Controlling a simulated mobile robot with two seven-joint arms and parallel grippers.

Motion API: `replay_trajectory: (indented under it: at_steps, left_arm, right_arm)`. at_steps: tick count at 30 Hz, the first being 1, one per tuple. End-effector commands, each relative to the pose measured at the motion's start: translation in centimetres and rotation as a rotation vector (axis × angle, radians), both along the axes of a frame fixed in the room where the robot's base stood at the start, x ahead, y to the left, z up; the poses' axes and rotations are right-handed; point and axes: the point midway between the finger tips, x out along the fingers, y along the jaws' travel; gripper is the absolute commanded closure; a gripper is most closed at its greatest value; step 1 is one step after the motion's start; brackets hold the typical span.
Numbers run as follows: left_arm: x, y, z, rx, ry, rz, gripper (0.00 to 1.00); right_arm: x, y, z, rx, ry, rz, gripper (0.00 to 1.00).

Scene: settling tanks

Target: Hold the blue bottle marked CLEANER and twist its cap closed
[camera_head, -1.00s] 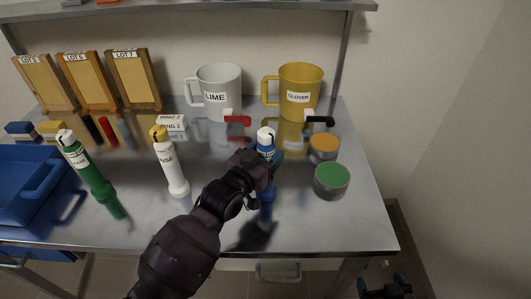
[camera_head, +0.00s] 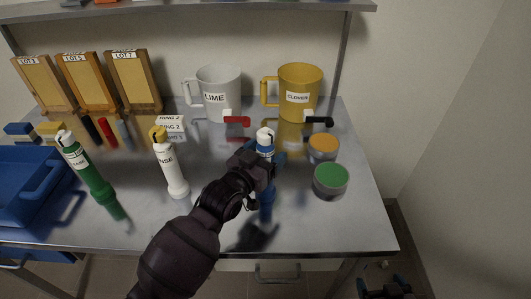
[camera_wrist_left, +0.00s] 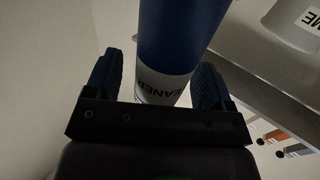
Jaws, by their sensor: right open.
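The blue CLEANER bottle (camera_head: 266,148) with its white cap stands upright on the steel bench, right of centre. Its lower part is partly hidden by my left arm. My left gripper (camera_head: 262,166) is at the bottle's body, below the cap. In the left wrist view the blue bottle (camera_wrist_left: 178,35) with its label passes between the two fingers of my left gripper (camera_wrist_left: 157,75). A gap shows between the left finger and the bottle, so the jaws look open around it. My right gripper (camera_head: 385,292) is open and empty, low at the bottom edge, off the bench.
A white RINSE bottle (camera_head: 169,165) and a green bottle (camera_head: 88,172) stand to the left. A green-topped tin (camera_head: 331,181) and an orange-topped tin (camera_head: 323,147) stand close right. The LIME jug (camera_head: 217,90) and CLOVER jug (camera_head: 299,88) are behind. A blue tray (camera_head: 20,205) is far left.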

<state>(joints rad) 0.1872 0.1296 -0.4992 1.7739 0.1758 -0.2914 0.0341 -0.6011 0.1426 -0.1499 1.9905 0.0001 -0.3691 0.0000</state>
Motion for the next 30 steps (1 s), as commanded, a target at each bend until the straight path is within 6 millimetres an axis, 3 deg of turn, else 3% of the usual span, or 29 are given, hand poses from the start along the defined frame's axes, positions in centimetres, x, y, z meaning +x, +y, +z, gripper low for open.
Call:
replay_trajectory:
  at_steps: [11, 30]
  left_arm:
    - [-0.6, 0.4, 0.0, 0.0, 0.0, 0.001, 0.24]
    - [-9.2, 6.1, -0.1, 0.002, 0.001, 0.0, 0.24]
  right_arm:
    - [0.0, 0.0, 0.0, 0.0, 0.0, 0.0, 0.12]
    - [0.0, 0.0, 0.0, 0.0, 0.0, 0.0, 0.12]
